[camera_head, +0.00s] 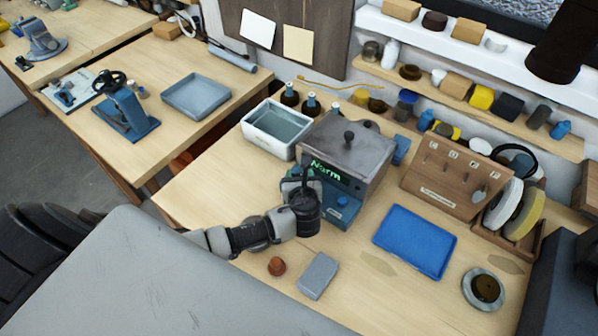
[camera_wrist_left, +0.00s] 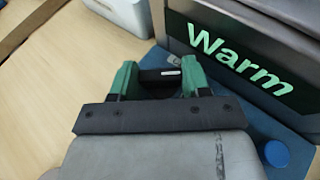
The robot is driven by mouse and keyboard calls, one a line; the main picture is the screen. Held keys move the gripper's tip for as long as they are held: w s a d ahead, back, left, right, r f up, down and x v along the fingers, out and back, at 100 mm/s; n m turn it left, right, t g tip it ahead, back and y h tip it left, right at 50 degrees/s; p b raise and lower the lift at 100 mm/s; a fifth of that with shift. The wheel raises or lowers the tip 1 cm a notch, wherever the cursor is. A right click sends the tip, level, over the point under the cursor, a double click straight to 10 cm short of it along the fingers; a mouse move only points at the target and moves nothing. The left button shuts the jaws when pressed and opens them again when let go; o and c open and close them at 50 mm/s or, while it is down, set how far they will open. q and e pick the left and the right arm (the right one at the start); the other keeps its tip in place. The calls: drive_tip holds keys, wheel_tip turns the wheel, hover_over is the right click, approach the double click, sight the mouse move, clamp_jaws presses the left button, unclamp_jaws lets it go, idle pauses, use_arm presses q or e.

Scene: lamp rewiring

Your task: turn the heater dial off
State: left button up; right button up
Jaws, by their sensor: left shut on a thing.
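The heater (camera_head: 345,150) is a grey metal box on a blue base, with a round black knob on its lid. Its front display (camera_wrist_left: 238,60) glows green and reads "Warm" in the left wrist view. My left gripper (camera_head: 302,180) is at the left part of the heater's front. In the left wrist view, its green fingers (camera_wrist_left: 157,80) are shut on a black part with a small white mark, seemingly the dial (camera_wrist_left: 158,76). The dial is mostly hidden, so its setting cannot be read. A blue button (camera_wrist_left: 276,154) sits on the base to the right. My right gripper is not in view.
A white basin (camera_head: 272,138) stands left of the heater. A blue tray (camera_head: 414,240) lies to the right, near a wooden tool board (camera_head: 440,185). A grey block (camera_head: 317,275) and a brown cork-like piece (camera_head: 277,266) lie in front of my left arm.

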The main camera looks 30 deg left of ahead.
use_arm(q)
drive_tip(key=n+g+y, duration=0.1)
drive_tip(key=n, duration=0.1)
drive_tip(key=n+g+y+p, duration=0.1)
drive_tip(key=y, duration=0.1)
drive_tip(key=shift+w+d+r+n+g, duration=0.1)
drive_tip(key=shift+d+n+g, duration=0.1)
drive_tip(key=shift+n+g, duration=0.2)
drive_tip(key=shift+w+n+g+y, duration=0.1)
drive_tip(key=shift+n+g+y, duration=1.1)
drive_tip(key=shift+n+g, duration=0.4)
drive_tip(key=o, duration=0.9)
drive_tip(key=shift+r, duration=0.1)
